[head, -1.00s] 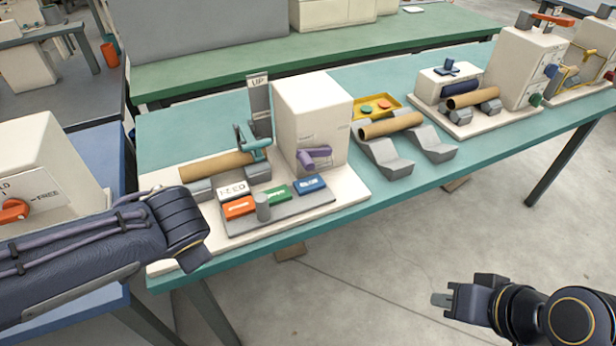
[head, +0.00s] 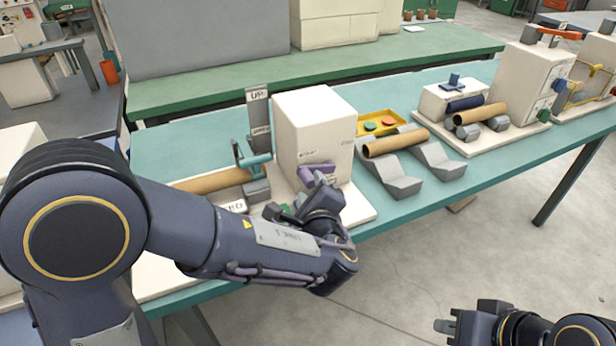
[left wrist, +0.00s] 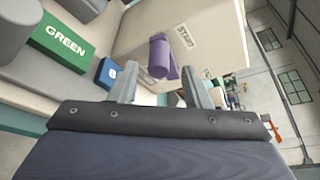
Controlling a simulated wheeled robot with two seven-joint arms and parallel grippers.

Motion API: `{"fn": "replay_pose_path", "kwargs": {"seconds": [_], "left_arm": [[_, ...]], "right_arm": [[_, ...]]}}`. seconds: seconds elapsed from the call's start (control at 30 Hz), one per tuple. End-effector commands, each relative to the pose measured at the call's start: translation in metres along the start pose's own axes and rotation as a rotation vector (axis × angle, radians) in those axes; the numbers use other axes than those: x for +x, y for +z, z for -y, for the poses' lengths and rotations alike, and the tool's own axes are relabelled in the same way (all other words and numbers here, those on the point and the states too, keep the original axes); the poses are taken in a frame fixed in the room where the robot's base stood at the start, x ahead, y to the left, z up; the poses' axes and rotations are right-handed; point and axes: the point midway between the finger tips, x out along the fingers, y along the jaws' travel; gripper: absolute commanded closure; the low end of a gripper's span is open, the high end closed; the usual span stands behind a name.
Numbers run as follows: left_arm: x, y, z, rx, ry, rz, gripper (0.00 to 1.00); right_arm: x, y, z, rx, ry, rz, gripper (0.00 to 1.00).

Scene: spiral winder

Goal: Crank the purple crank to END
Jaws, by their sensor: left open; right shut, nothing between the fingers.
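The purple crank (head: 316,173) is on the front of the white winder box (head: 314,125). My left gripper (head: 308,188) is just in front of the crank, and its fingers are partly hidden in the head view. In the left wrist view the left gripper (left wrist: 160,88) is open, with the purple crank (left wrist: 163,58) showing between and beyond its fingertips. Contact cannot be told. A START label (left wrist: 184,38) is beside the crank; no END label is readable. My right gripper (head: 443,327) is shut and empty at the lower right, over the floor.
A green block (left wrist: 62,45) and a blue block (left wrist: 108,73) lie near the left gripper. A yellow tray (head: 385,117) and another tube on grey cradles (head: 396,142) are to the right.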

Motion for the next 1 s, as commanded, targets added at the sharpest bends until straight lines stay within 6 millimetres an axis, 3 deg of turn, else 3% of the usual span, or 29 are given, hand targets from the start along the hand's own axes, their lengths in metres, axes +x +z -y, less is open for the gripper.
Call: {"fn": "replay_pose_path", "kwargs": {"seconds": [0.1, 0.3, 0.63, 1.0], "left_arm": [[0.021, 0.001, -0.001, 0.0, 0.004, 0.003, 0.56], [0.043, 0.001, -0.001, -0.001, 0.003, 0.001, 0.56], [0.048, 0.001, -0.001, -0.001, 0.002, 0.001, 0.56], [0.048, 0.001, -0.002, 0.0, 0.005, 0.001, 1.0]], "right_arm": [[-0.002, -0.001, 0.001, 0.0, 0.0, 0.001, 1.0], [-0.003, -0.002, 0.001, 0.0, 0.0, 0.001, 1.0], [-0.003, -0.002, 0.001, 0.0, 0.0, 0.001, 1.0], [-0.003, -0.002, 0.001, 0.0, 0.0, 0.001, 1.0]]}}
